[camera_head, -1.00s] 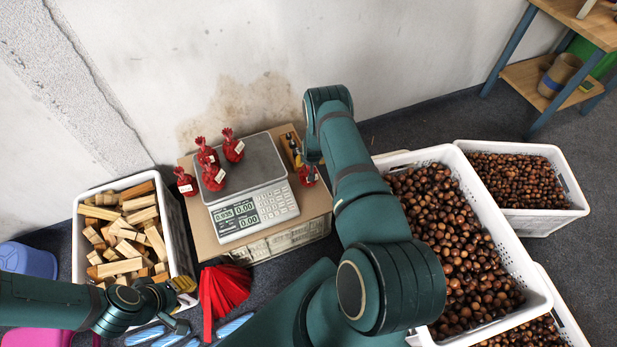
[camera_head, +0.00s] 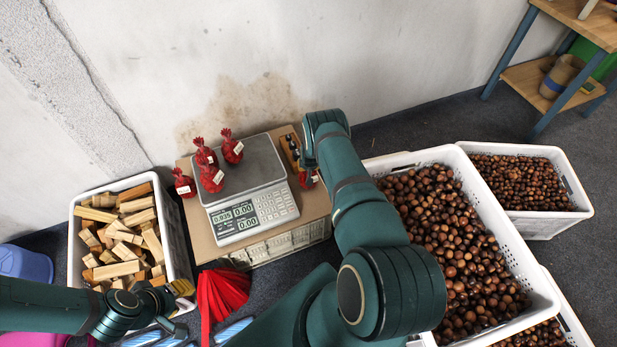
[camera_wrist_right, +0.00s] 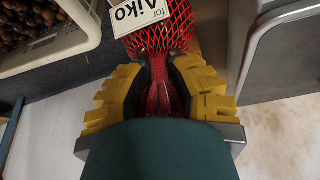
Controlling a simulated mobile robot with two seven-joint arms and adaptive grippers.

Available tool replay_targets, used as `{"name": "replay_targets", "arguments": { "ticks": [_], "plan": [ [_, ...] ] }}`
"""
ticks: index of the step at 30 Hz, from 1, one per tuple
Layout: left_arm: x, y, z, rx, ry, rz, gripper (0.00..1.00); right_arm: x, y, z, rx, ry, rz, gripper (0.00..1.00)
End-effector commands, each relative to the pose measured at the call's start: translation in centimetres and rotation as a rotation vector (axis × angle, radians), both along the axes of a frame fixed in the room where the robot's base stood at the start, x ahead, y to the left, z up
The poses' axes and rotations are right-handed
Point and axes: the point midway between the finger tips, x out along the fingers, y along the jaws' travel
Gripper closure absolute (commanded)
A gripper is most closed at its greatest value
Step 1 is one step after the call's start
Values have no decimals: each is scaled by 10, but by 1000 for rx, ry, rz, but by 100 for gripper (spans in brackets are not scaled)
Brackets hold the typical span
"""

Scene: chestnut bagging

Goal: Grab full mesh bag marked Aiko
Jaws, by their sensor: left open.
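A full red mesh bag with a white tag reading "for Aiko" (camera_wrist_right: 158,32) shows in the right wrist view. Its gathered neck lies between the yellow fingers of my right gripper (camera_wrist_right: 158,85); whether they press on it is unclear. In the head view a red bag (camera_head: 309,179) stands at the right of the scale, partly hidden by my right arm, which also hides that gripper. Several other tagged red bags (camera_head: 211,177) stand on and beside the scale's left side. My left gripper (camera_head: 182,308) is open and empty at lower left, near the wood crate.
A crate of wood blocks (camera_head: 177,232) is at left, crates of chestnuts (camera_head: 515,268) at right. Empty red mesh (camera_head: 222,290) lies in front. A wall is behind and a shelf (camera_head: 537,77) stands far right.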

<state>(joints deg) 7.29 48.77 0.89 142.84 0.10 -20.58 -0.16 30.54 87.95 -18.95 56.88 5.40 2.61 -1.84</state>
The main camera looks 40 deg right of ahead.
Motion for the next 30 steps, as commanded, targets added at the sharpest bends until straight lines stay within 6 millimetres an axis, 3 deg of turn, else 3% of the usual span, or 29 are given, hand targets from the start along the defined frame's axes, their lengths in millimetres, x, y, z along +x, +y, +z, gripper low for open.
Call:
{"name": "replay_targets", "arguments": {
  "ticks": [14,30],
  "plan": [
    [0,0,2,0,1,0,64,1,-1,6,-2,-3,0,100],
    [-6,-1,29,-3,14,-3,64,1,-1,92,-1,-3,-1,100]
  ]
}}
